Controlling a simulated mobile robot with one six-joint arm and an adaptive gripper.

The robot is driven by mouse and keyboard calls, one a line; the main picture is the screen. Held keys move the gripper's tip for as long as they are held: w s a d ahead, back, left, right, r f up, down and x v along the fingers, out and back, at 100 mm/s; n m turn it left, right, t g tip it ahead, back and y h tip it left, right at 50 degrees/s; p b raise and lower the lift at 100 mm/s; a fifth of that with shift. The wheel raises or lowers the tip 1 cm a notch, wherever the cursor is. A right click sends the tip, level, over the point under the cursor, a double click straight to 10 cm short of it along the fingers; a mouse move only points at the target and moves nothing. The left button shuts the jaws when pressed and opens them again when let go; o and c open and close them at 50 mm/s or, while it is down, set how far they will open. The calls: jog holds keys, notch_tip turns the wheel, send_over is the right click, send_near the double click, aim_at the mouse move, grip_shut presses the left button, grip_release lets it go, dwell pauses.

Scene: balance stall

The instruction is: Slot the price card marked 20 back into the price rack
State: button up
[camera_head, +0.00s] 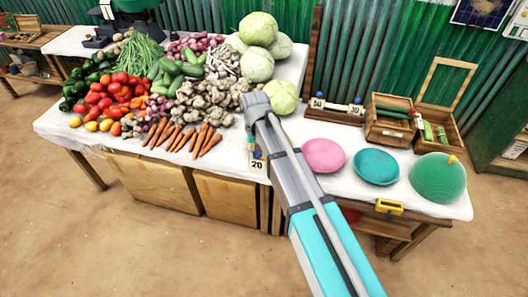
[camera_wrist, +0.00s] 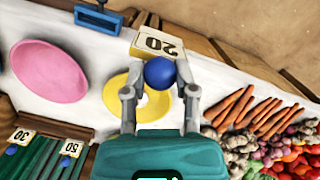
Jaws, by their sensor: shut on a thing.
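The price card marked 20 (camera_wrist: 158,43) is pale yellow with a blue ball knob (camera_wrist: 160,72). My gripper (camera_wrist: 160,78) is shut on this knob, one finger on each side. In the head view the card (camera_head: 257,164) hangs below the end of my arm, near the table's front edge, and its number faces the camera. The dark wooden price rack (camera_head: 336,115) stands at the back of the table, right of my gripper. It holds cards marked 50 and 30 with blue knobs. Part of the rack (camera_wrist: 38,160) shows at the lower left in the wrist view.
A yellow bowl (camera_wrist: 118,103) lies beneath my gripper. A pink bowl (camera_head: 323,155), a teal bowl (camera_head: 376,167) and a green dome (camera_head: 438,178) stand to the right. Wooden boxes (camera_head: 388,131) stand right of the rack. Carrots (camera_head: 205,142) and other vegetables fill the left.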

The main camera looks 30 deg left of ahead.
jog(key=shift+r, duration=0.2)
dwell(0.6)
jog(key=shift+r+p, duration=1.55)
jog(key=shift+p, duration=0.25)
